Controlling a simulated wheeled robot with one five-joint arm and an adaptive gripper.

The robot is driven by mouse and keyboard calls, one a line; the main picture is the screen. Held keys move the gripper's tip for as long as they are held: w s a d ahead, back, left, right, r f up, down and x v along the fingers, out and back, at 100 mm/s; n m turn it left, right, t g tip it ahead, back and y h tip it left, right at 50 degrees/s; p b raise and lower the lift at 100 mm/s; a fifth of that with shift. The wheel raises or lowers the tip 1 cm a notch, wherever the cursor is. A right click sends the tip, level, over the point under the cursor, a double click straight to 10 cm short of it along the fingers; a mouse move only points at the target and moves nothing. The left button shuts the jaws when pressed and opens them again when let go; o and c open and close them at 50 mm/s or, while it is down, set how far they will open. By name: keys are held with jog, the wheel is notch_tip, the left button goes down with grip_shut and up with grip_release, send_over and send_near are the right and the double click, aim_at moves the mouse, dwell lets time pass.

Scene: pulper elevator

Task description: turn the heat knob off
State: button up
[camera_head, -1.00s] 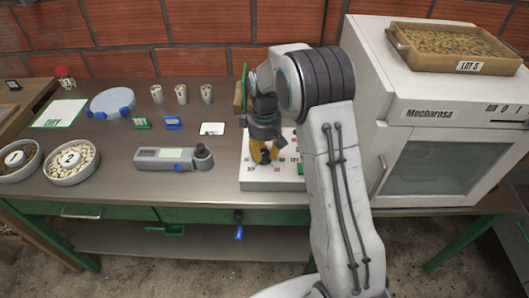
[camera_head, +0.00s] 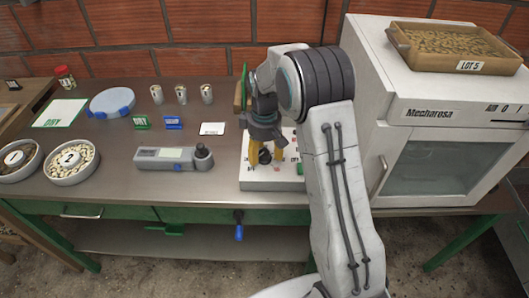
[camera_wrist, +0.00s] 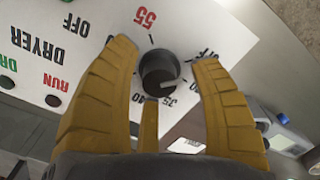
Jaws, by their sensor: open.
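The heat knob (camera_wrist: 158,72) is a round dark knob with a pale pointer mark. It sits on a white panel (camera_wrist: 235,40) with a red "55", a black "OFF" and other numbers around it. The pointer lies at the knob's lower right; I cannot tell exactly which mark it meets. My gripper (camera_wrist: 165,65) is open, with its yellow fingers spread on either side of the knob and apart from it in this view. In the head view my gripper (camera_head: 265,162) hangs over the control box (camera_head: 262,185), with the knob (camera_head: 265,156) dark between the fingers.
"DRYER" lettering with "OFF" and "RUN" marks and small dark buttons (camera_wrist: 53,101) lie left of the knob in the wrist view. The white Mecharosa oven (camera_head: 440,135) stands right of my arm. A grey handheld meter (camera_head: 165,158) lies left of the control box.

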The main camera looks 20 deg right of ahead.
aim_at(264, 152)
jog(key=shift+r, duration=0.1)
notch_tip(264, 152, up, 12)
dwell(0.7)
dwell(0.5)
